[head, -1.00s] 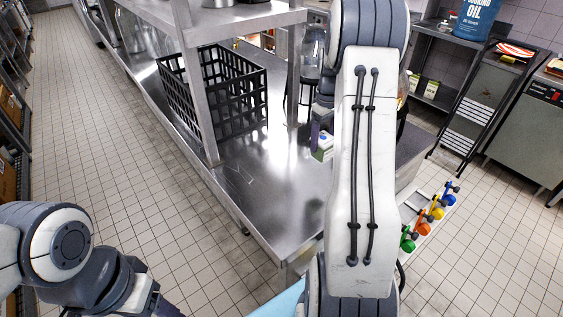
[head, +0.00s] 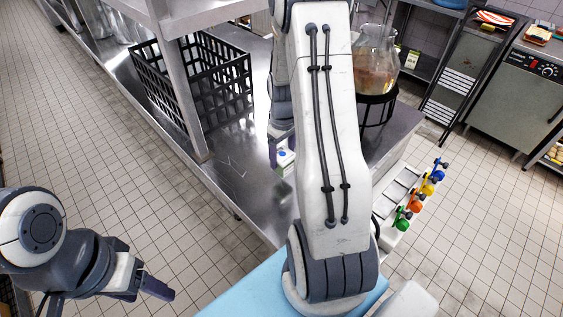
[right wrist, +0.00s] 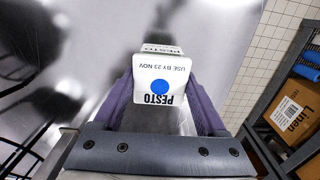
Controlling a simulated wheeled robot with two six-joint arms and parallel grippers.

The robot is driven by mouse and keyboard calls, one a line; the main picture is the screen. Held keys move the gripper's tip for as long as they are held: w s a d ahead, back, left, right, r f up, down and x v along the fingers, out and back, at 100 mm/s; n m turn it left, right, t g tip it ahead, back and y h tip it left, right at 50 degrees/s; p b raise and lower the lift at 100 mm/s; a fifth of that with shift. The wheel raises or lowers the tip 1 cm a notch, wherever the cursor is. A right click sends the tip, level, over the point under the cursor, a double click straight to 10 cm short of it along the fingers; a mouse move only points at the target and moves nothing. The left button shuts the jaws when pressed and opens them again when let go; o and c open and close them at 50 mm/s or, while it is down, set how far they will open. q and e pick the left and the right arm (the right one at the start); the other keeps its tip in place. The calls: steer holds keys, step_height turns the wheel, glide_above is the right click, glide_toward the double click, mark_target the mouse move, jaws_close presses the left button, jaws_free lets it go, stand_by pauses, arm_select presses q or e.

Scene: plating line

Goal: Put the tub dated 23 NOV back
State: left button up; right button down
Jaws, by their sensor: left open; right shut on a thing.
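The tub (right wrist: 165,72) in my right gripper has a white face reading PESTO and USE BY 23 NOV, with a blue dot. My right gripper (right wrist: 162,92) is shut on it, a purple finger on each side. In the head view the tub (head: 287,157) shows only in part beside my right arm, over the steel counter (head: 232,172). I cannot tell whether it touches the counter. My left gripper (head: 155,288) is open and empty at the lower left, over the floor and away from the counter.
A black open-lattice crate (head: 248,82) stands on the counter behind a steel shelf post (head: 180,95). A glass jug (head: 377,62) sits on a black ring stand (head: 374,102) at right. A rack holds several coloured-handled items (head: 415,206). The near counter is clear.

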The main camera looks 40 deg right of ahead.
steer(key=shift+s+a+f, duration=0.15)
steer(key=shift+a+f, duration=0.2)
steer(key=shift+f, duration=0.1)
steer(key=shift+f+p, duration=0.65)
steer(key=shift+f, duration=1.1)
steer(key=shift+c, duration=1.8)
jaws_free()
steer(key=shift+f, duration=0.15)
steer(key=o, duration=0.4)
steer(key=shift+c, duration=0.2)
